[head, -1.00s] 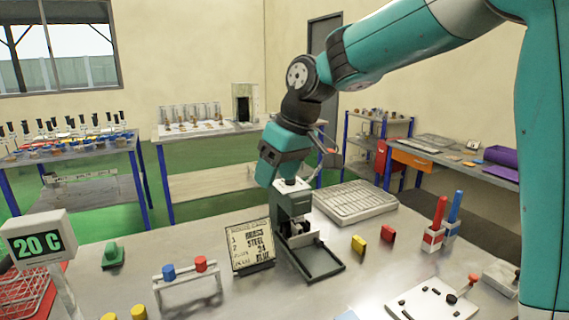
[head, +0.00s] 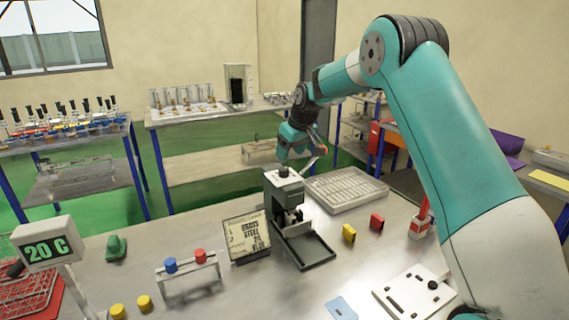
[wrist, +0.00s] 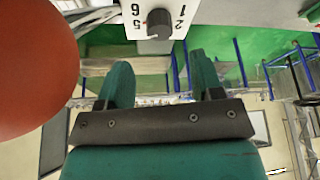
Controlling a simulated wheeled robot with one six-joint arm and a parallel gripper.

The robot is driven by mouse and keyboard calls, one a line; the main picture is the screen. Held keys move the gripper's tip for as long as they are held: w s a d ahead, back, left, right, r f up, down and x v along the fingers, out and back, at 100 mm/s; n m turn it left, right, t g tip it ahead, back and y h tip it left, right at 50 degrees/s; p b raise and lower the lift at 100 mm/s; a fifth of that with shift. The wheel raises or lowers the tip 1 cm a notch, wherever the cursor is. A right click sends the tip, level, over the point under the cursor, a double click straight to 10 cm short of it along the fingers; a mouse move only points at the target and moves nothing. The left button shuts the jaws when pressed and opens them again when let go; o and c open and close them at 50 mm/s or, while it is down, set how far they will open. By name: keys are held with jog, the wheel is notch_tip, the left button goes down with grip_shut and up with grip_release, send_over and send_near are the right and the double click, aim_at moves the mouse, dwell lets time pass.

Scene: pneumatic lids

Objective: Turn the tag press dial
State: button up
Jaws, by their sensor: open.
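The tag press (head: 283,200) is a dark upright machine on the table, with a white top plate and a dark dial (head: 284,172). In the wrist view the dial (wrist: 158,24) is a dark knob on a white plate printed with numbers, among them 6, 5, 1 and 2. My gripper (wrist: 160,80) is open and empty. Its two teal fingers are apart from the dial, which sits beyond the tips near the top of the picture. In the head view my gripper (head: 293,143) is above and behind the press; its fingertips are hard to make out.
A sign (head: 246,237) stands left of the press, and a grey tray (head: 345,190) lies behind right.

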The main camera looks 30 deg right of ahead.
aim_at(284, 169)
jog(key=p+x, duration=0.1)
jog(key=x, duration=0.6)
jog(key=shift+p, duration=0.35)
jog(key=c, duration=0.9)
